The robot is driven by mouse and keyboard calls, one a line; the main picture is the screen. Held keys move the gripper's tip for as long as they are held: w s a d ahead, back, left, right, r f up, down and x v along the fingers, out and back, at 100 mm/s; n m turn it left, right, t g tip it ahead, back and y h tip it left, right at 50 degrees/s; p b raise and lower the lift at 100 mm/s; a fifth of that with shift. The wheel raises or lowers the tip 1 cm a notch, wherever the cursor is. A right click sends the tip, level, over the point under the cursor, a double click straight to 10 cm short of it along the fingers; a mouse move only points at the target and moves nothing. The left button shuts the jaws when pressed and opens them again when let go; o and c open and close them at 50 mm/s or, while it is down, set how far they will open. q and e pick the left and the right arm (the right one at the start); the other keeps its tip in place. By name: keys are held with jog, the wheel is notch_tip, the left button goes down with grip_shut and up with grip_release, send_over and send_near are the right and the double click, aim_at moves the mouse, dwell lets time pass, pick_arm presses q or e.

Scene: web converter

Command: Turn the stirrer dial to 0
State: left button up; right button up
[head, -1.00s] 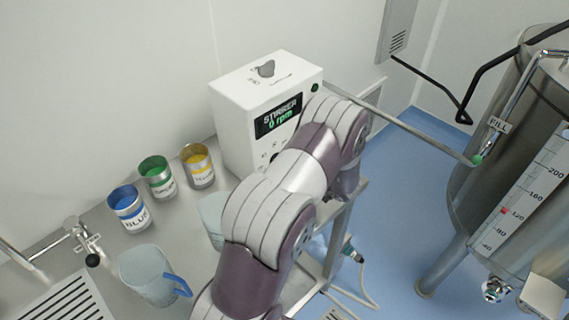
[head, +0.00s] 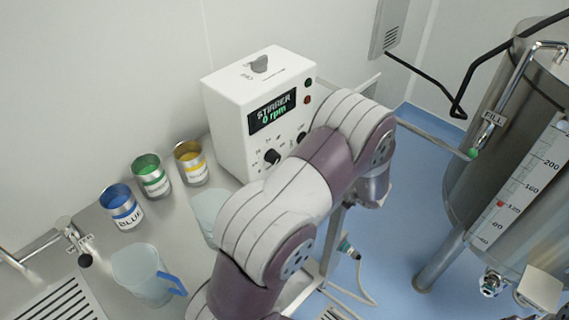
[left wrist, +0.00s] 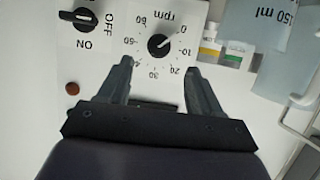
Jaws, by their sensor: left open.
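In the left wrist view, the panel appears upside down, and the dial (left wrist: 158,46) has a light pointer mark toward the 0. My left gripper (left wrist: 159,67) is open and empty, its two fingers apart just short of the dial, with a visible gap. In the head view my arm hides that gripper. My right gripper is not in view.
An ON/OFF switch (left wrist: 82,18) and a reddish button (left wrist: 72,88) are beside the dial. Blue (head: 122,207), green (head: 151,175) and yellow (head: 191,163) paint cans and a clear jug (head: 143,275) stand on the bench. A steel tank (head: 490,190) is at right.

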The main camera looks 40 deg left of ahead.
pick_arm(q)
jog(key=v, duration=0.4)
dwell(0.3)
